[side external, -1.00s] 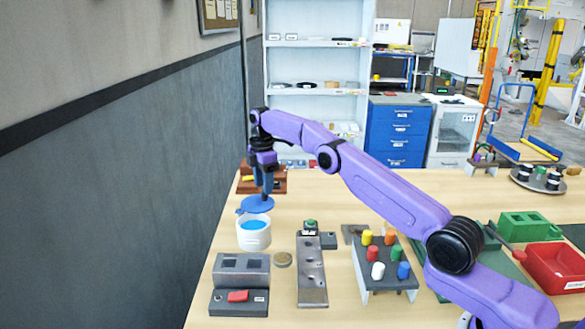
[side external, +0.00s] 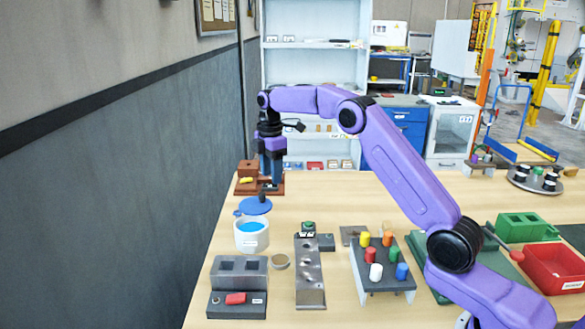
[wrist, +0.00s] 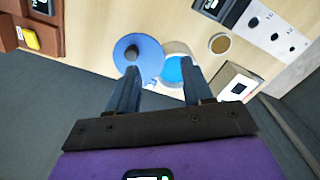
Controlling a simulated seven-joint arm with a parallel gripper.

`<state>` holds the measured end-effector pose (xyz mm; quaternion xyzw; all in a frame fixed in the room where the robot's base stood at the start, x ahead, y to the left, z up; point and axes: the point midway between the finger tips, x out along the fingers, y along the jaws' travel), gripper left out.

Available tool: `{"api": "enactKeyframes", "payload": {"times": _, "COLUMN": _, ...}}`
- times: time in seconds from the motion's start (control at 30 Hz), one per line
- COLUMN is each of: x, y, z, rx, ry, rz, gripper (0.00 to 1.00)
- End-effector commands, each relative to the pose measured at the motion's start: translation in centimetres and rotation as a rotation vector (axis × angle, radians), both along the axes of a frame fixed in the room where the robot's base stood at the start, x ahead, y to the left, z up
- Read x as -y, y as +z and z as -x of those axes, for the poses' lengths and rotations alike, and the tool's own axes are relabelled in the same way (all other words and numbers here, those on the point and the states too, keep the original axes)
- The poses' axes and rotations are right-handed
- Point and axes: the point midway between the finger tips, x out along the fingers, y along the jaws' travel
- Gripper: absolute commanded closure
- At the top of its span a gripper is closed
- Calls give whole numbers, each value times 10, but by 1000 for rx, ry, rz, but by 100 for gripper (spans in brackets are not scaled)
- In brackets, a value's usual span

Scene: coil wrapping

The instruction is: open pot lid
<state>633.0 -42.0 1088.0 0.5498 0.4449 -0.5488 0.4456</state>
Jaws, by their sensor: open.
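The white pot (side external: 252,238) stands on the table at the left, with blue contents (side external: 251,227) showing through its uncovered front part. The blue lid (side external: 254,206) with a dark knob (side external: 262,196) sits at the pot's far side, off its opening; I cannot tell whether it touches the rim. In the wrist view the lid (wrist: 138,60) lies beside the pot (wrist: 176,48). My gripper (side external: 272,187) is above and slightly right of the knob, open and empty. Its fingers (wrist: 158,80) are spread apart in the wrist view.
A brown stand (side external: 247,187) is close behind the lid. A grey block fixture (side external: 238,280), a round disc (side external: 279,261), a metal plate (side external: 310,270) and a peg stand (side external: 383,265) lie nearer the camera. A wall (side external: 120,200) borders the left.

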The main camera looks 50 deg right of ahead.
Motion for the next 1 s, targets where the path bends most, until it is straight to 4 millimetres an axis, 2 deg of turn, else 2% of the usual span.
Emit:
{"api": "enactKeyframes", "payload": {"times": 0.7, "x": -5, "y": 34, "z": 76, "rx": 0, "ry": 0, "rz": 0, "gripper": 50}}
{"api": "enactKeyframes", "payload": {"times": 1.0, "x": -6, "y": 38, "z": 88, "rx": 0, "ry": -1, "rz": 0, "gripper": 50}}
